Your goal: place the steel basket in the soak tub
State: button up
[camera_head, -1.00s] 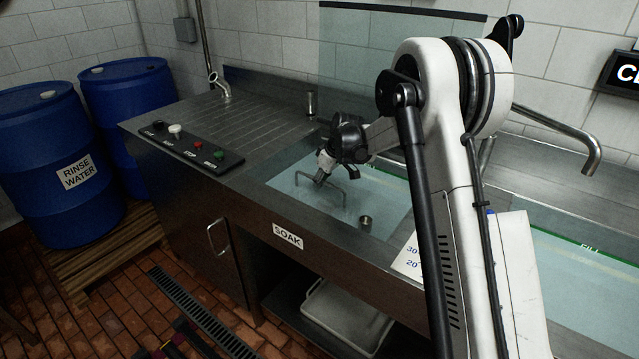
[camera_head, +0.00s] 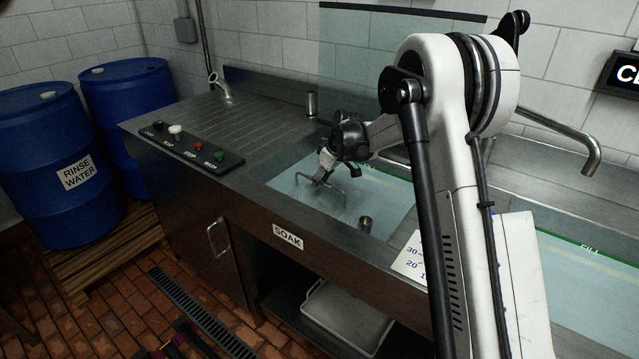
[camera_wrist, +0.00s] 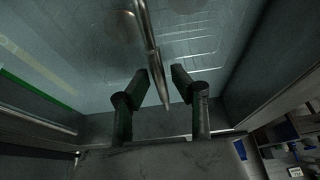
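The soak tub (camera_head: 395,245), marked by a SOAK label, holds pale water in the counter. The steel basket's bent handle (camera_head: 340,189) stands up in the left part of the tub. The basket's body is hard to make out under the water. My gripper (camera_head: 319,180) is low over the tub, right at the handle. In the wrist view my gripper (camera_wrist: 160,80) has its two dark fingers apart. The steel handle rod (camera_wrist: 150,45) runs into the gap between the fingertips, nearer the left one, with a gap on the right side.
A small steel cylinder (camera_head: 365,224) shows in the tub's front right part. A glass panel (camera_head: 350,60) stands behind the tub. A button panel (camera_head: 190,148) is on the counter at left. Two blue drums (camera_head: 50,165) stand far left. A faucet (camera_head: 585,150) hangs at right.

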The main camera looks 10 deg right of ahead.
jog(key=v, duration=1)
jog(key=shift+r+p, duration=0.2)
jog(key=shift+p, duration=0.1)
jog(key=s+a+r+m+t+h, duration=0.1)
jog(key=s+r, duration=0.3)
jog(key=s, duration=0.3)
jog(key=s+a+r+m, duration=0.1)
jog(key=s+r+m, duration=0.1)
jog(key=s+r, duration=0.45)
jog(key=s+a+r+m+t+h, duration=0.1)
jog(key=s+r, duration=0.2)
jog(key=s, duration=0.6)
jog(key=s+f+m+t, duration=0.1)
jog(key=s+f+m, duration=0.1)
jog(key=s, duration=0.9)
jog(key=s+f+m+h, duration=0.1)
jog(key=s+f+m, duration=0.1)
jog(key=s, duration=0.9)
jog(key=shift+f+t, duration=0.4)
jog(key=shift+f, duration=0.25)
jog(key=shift+d, duration=0.15)
jog(key=shift+c, duration=0.4)
